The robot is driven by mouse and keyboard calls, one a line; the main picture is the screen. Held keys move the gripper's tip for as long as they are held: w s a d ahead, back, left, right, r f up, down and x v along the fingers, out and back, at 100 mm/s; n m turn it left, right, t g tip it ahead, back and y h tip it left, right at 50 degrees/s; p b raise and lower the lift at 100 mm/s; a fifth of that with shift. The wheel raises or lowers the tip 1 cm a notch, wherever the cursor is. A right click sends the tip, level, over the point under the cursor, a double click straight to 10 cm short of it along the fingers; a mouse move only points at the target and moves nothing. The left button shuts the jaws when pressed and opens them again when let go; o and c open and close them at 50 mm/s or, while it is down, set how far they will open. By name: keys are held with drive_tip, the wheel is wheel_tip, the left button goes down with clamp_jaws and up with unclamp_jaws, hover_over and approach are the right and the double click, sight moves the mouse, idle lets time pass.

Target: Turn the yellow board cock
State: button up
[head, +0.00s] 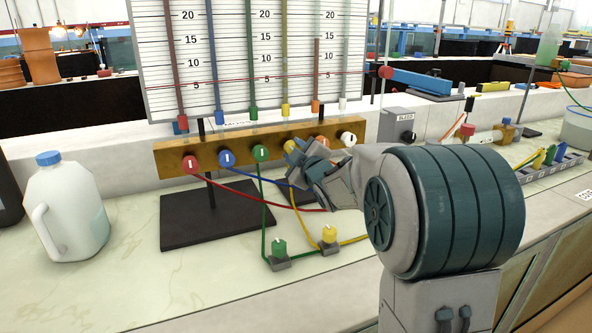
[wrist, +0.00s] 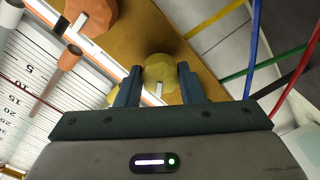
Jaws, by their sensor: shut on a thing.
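The yellow board cock (wrist: 160,72) is a round knob with a white mark, on the wooden manifold bar (head: 172,160) below the manometer board (head: 232,55). In the head view my gripper (head: 298,155) covers most of it. In the wrist view my gripper (wrist: 159,84) has one finger on each side of the yellow knob and is shut on it. The white mark on the knob points toward the gripper's palm, a little off the line. Red (head: 191,164), blue (head: 226,158) and green (head: 261,153) cocks sit to its left.
An orange cock (wrist: 92,14) is close beside the gripper, and a white cock (head: 348,139) is at the bar's right end. Another yellow knob (head: 329,234) and a green knob (head: 279,246) stand on the bench among coloured tubes. A jug (head: 66,207) stands at left.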

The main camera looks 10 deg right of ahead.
drive_tip(key=shift+n+b, duration=4.8)
drive_tip(key=shift+b, duration=0.4)
drive_tip(key=o, duration=1)
drive_tip(key=shift+s+d+p, duration=0.35)
drive_tip(key=shift+s+d, duration=0.1)
drive_tip(key=shift+s, duration=1.8)
drive_tip(key=shift+s+d+p, duration=0.3)
drive_tip(key=shift+s+d, duration=0.15)
drive_tip(key=shift+s, duration=1.85)
drive_tip(key=shift+s+d+p, duration=0.35)
drive_tip(key=shift+s+d, duration=0.1)
drive_tip(key=shift+s, duration=1.8)
